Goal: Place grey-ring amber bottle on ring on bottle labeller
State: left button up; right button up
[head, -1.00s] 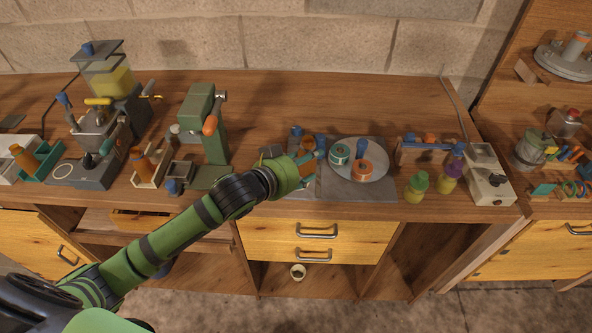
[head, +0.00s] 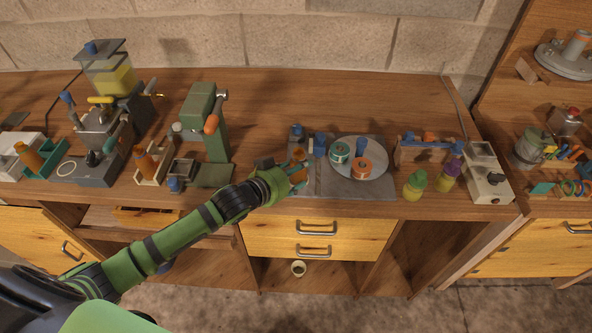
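My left gripper (head: 293,172) reaches in from the left to the left part of the bottle labeller (head: 358,189) on the bench. An amber bottle (head: 298,154) shows at its fingers, which appear shut on it; the hand covers much of the bottle. Its ring colour is too small to tell. The labeller has a grey base, a pale round plate, a teal-edged roll (head: 339,152) and an orange roll (head: 362,169). The labeller's ring cannot be made out near the hand. My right gripper is not in view.
Another amber bottle (head: 144,161) stands in a wooden holder at left, and one (head: 28,157) lies tilted in a teal holder. A green press (head: 201,108) stands left of the hand. Green-capped (head: 414,187) and purple-capped (head: 447,176) bottles stand right. The bench behind the labeller is clear.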

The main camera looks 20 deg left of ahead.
pick_arm(q)
jog(key=shift+o, duration=1.3)
jog(key=shift+r, duration=0.1)
jog(key=b+v, duration=0.1)
jog(key=v, duration=1.1)
